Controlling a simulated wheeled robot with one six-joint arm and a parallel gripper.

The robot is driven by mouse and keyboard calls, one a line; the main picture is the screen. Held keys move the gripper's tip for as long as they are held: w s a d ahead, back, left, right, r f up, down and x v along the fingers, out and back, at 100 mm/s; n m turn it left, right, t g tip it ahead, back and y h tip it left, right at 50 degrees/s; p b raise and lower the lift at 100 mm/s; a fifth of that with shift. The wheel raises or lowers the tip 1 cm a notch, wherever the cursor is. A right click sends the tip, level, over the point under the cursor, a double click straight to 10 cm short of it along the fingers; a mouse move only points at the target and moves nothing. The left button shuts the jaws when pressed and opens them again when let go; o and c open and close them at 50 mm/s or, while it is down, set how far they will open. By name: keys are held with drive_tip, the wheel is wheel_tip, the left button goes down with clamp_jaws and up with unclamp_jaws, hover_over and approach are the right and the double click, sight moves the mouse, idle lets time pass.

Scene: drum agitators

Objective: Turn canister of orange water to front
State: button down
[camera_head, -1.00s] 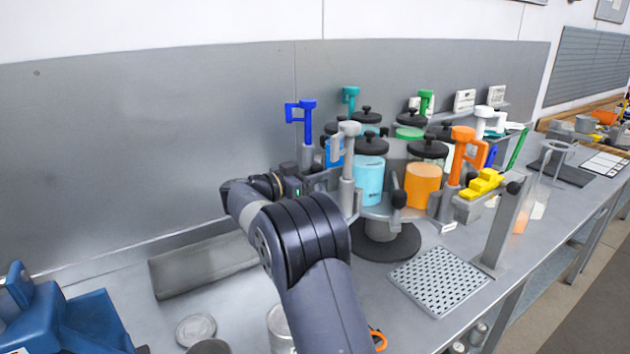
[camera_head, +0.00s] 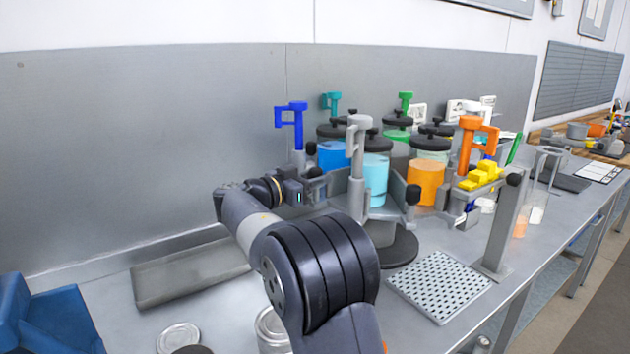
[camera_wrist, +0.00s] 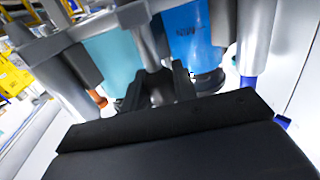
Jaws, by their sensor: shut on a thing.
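The canister of orange water (camera_head: 425,184) has a black knobbed lid and stands on the grey round carousel (camera_head: 385,212), at its right side, beside the orange-handled agitator post (camera_head: 465,150). The cyan canister (camera_head: 376,178) stands at the front behind a grey post (camera_head: 357,160). The blue canister (camera_head: 333,155) is at the left. My gripper (camera_head: 316,183) is at the carousel's left edge. In the wrist view my gripper (camera_wrist: 160,88) is shut on a grey part of the carousel, between the cyan (camera_wrist: 110,58) and blue canisters (camera_wrist: 196,35). The grasped part is mostly hidden.
A yellow block (camera_head: 482,176) sits right of the carousel. A grey flat tray (camera_head: 190,272) and a blue bin (camera_head: 45,320) are at the left. The wall panel is behind.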

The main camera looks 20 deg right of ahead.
drive_tip(key=c, duration=1.2)
unclamp_jaws()
drive_tip(key=shift+o, duration=0.2)
drive_tip(key=b+v, duration=0.1)
drive_tip(key=v, duration=0.9)
drive_tip(key=shift+s+a+b, duration=0.15)
drive_tip(key=shift+a+b, duration=0.2)
drive_tip(key=shift+d, duration=0.1)
drive_tip(key=p+x, duration=0.1)
drive_tip(key=x, duration=0.4)
drive_tip(key=p+x, duration=0.1)
drive_tip(key=x, duration=0.5)
drive_tip(key=shift+r, duration=0.2)
drive_tip(key=shift+w+a+p, duration=0.3)
drive_tip(key=shift+w+p, duration=0.15)
drive_tip(key=shift+p, duration=0.45)
drive_tip(key=shift+w+f, duration=0.1)
drive_tip(key=shift+w, duration=0.05)
drive_tip(key=shift+f+p, duration=0.15)
drive_tip(key=shift+p, duration=0.15)
